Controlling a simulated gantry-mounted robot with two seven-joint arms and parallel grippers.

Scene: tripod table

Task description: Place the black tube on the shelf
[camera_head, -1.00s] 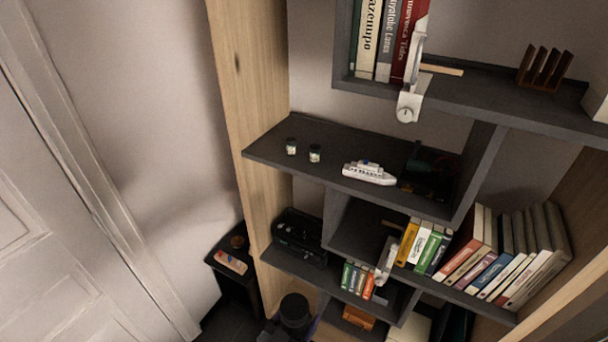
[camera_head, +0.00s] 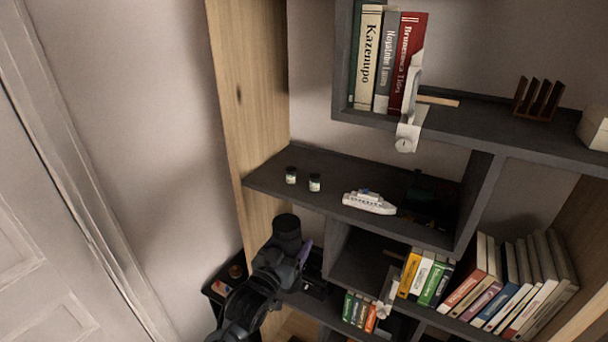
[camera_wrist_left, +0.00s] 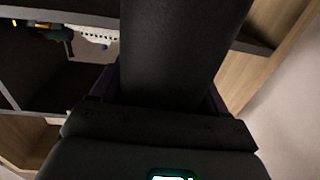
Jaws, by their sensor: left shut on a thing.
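The black tube (camera_head: 287,228) stands out of the top of my left gripper (camera_head: 288,258) in the head view, in front of the shelf's left side panel. In the left wrist view the tube (camera_wrist_left: 182,55) fills the middle of the picture, and the jaws of my left gripper (camera_wrist_left: 160,95) are shut on it. The dark shelf (camera_head: 335,172) is above and to the right of the tube in the head view. The tube appears apart from it. My right gripper is not in view.
Two small jars (camera_head: 291,176) (camera_head: 315,183) and a white toy ship (camera_head: 369,202) stand on that shelf, with a dark object (camera_head: 428,197) further right. Books (camera_head: 425,277) fill lower compartments. A small dark side table (camera_head: 214,294) is at lower left.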

